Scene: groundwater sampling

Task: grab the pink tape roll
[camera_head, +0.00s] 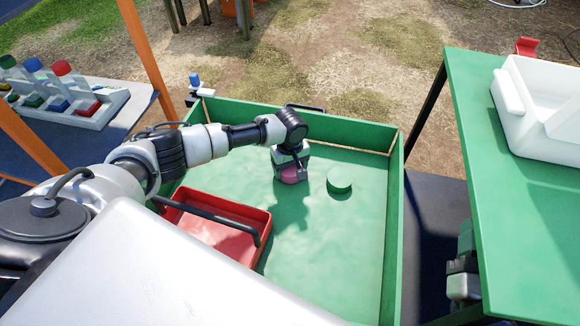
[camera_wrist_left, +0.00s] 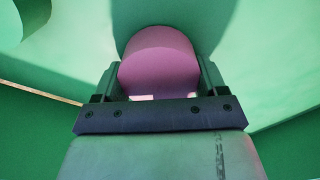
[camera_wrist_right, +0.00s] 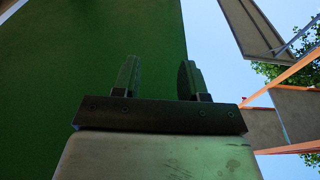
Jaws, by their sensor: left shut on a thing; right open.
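The pink tape roll (camera_head: 291,175) is inside the green-walled tray (camera_head: 345,250), below my left gripper (camera_head: 291,165). In the left wrist view the pink tape roll (camera_wrist_left: 159,62) sits between the two fingers of my left gripper (camera_wrist_left: 160,80), which is shut on it. Whether the roll touches the tray floor is not clear. My right gripper (camera_wrist_right: 160,78) is open and empty beside a dark green surface in the right wrist view. In the head view my right gripper shows only partly, low beside the green table at the right.
A green roll (camera_head: 340,181) lies in the tray right of the pink one. A green table (camera_head: 520,230) at right bears a white container (camera_head: 545,110). A rack (camera_head: 85,105) with colored caps is at left.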

